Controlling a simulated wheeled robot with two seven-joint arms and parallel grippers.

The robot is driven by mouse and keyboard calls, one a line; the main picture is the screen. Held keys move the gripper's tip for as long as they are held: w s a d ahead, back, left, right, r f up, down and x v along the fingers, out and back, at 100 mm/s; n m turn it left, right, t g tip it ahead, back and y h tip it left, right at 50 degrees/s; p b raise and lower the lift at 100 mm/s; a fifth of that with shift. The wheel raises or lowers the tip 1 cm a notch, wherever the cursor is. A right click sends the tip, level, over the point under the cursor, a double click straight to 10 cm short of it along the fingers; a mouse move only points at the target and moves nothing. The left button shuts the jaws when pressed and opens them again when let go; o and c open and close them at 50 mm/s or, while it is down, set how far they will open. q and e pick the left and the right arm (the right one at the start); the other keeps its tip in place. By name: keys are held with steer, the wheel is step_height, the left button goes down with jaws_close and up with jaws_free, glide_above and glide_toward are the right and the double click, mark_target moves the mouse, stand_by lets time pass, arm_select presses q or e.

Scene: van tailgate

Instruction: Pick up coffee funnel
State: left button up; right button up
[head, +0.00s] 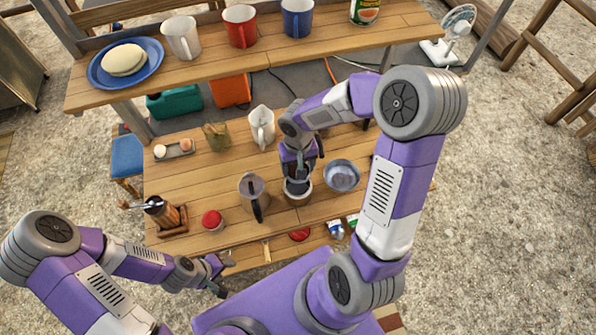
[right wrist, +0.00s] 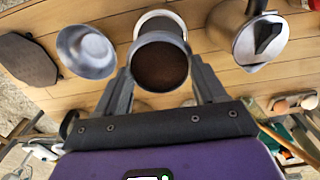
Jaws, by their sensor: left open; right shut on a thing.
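The coffee funnel (right wrist: 159,65) is a round metal cup with dark brown ground coffee inside. In the right wrist view it sits between the two fingers of my right gripper (right wrist: 162,85), which is shut on it. In the head view my right gripper (head: 299,172) points down over the table, with the funnel (head: 297,187) under it, partly hidden. A pale-rimmed round container (head: 299,199) shows just below the funnel; its rim also shows in the right wrist view (right wrist: 160,16). The gap between them is hard to judge. My left gripper (head: 221,276) is open and empty near the table's front left.
A metal pot with a black handle (head: 252,188) stands left of the funnel, and a metal bowl (head: 342,176) right of it. A coffee grinder (head: 166,214), a red-topped jar (head: 212,220) and a white jug (head: 262,128) stand nearby. A shelf (head: 220,68) with mugs runs behind.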

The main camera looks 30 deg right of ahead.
step_height(320, 180, up, 3)
steer(key=shift+p, duration=0.35)
steer(key=shift+r+p, duration=0.9)
steer(key=shift+f, duration=0.1)
